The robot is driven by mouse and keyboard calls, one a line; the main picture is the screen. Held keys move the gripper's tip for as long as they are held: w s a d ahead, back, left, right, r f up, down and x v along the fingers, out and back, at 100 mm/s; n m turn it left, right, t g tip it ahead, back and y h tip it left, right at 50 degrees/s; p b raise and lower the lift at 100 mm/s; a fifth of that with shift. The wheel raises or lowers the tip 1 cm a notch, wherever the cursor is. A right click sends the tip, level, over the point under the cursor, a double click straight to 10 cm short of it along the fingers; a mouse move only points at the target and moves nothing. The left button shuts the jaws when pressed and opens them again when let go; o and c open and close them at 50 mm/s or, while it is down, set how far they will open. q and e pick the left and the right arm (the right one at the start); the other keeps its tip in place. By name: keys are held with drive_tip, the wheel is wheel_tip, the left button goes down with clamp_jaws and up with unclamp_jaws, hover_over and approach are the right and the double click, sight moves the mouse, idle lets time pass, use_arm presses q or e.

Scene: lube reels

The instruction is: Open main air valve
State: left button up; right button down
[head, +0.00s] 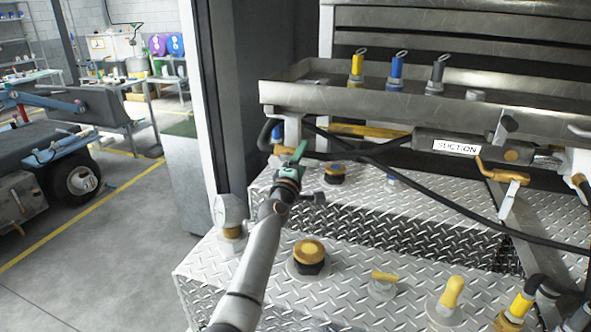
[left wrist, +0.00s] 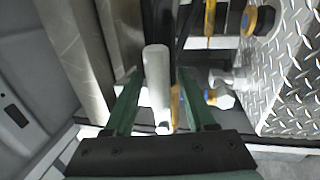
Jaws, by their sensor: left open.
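My left gripper (head: 296,152) is open, with its green fingers raised at the left end of the metal tray's underside. It also shows in the left wrist view (left wrist: 158,100). There a pale grey rounded bar (left wrist: 157,85) lies between the two fingers, with visible gaps on both sides. A fitting with a blue part (head: 277,133) and a brass-coloured piece sits just behind the gripper, partly hidden by it. A small blue and white fitting (left wrist: 217,95) shows right of the fingers in the wrist view. No label marks the main air valve, so I cannot tell which part it is.
The metal tray (head: 330,98) holds yellow, blue and black nozzles. A SUCTION label (head: 457,147), a yellow-handled valve (head: 500,177) and black hoses are at right. Open floor is at left.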

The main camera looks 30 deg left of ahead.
use_arm(q)
drive_tip(key=p+v, duration=0.4)
drive_tip(key=v, duration=0.7)
drive_tip(key=shift+s, duration=0.35)
drive_tip(key=shift+d, duration=0.1)
drive_tip(key=s+d+f+m+g+h, duration=0.2)
drive_tip(key=s+d+f+m, duration=0.2)
drive_tip(key=d+m, duration=0.1)
drive_tip(key=s+d+f+m+g+h, duration=0.2)
drive_tip(key=s+d+f+m+h, duration=0.1)
drive_tip(key=d+f+m, duration=0.1)
drive_tip(key=s+d+f+m+g+h, duration=0.3)
drive_tip(key=s+d+f+m, duration=0.1)
drive_tip(key=d+m, duration=0.1)
drive_tip(key=shift+s+d+f+m, duration=0.3)
drive_tip(key=shift+d+m, duration=0.1)
drive_tip(key=shift+m, duration=0.1)
drive_tip(key=s+d+f+m+g+y, duration=0.1)
drive_tip(key=s+f+m+g+y, duration=0.25)
drive_tip(key=s, duration=0.85)
drive_tip(key=s+f+m+g+h, duration=0.1)
drive_tip(key=s+f+m+g, duration=0.35)
drive_tip(key=s, duration=0.75)
drive_tip(key=w+d+f+t+h, duration=0.1)
drive_tip(key=w+d+f+t, duration=0.3)
drive_tip(key=f, duration=0.5)
drive_tip(key=shift+w+d+f+t, duration=0.25)
drive_tip(key=shift+d+f+t, duration=0.1)
drive_tip(key=shift+d, duration=0.1)
